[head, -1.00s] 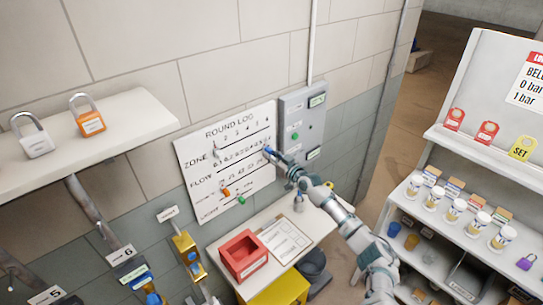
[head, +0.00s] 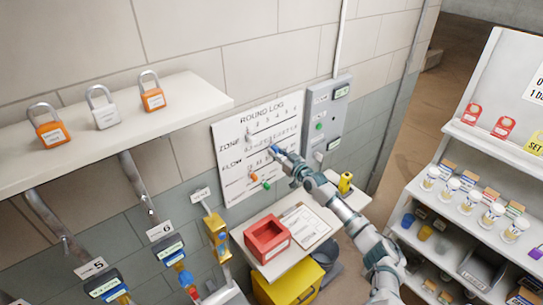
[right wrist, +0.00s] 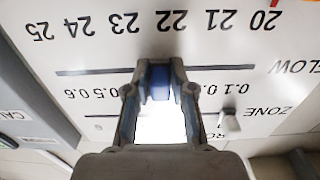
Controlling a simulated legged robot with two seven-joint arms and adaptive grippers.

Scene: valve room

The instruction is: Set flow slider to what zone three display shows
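The white round log board (head: 230,178) hangs on the wall, with ZONE and FLOW rows and sliding knobs. My right gripper (head: 277,151) is at its right half. In the right wrist view, where the board is upside down, the right gripper (right wrist: 160,75) is closed around the blue flow knob (right wrist: 158,84) on the FLOW slot, whose scale reads 0.1 to 0.6. The fingers hide the middle numbers. The white zone knob (right wrist: 230,121) is on the ZONE slot. Displays tagged 5 (head: 103,285) and 6 (head: 168,248) are at lower left. No display tagged 3 shows. My left gripper is out of view.
An orange knob (head: 253,177) and a green knob (head: 266,185) are lower on the board. A grey panel (head: 327,118) is just right of it. A table with a red box (head: 267,240) is below. A padlock shelf (head: 190,98) juts out at left.

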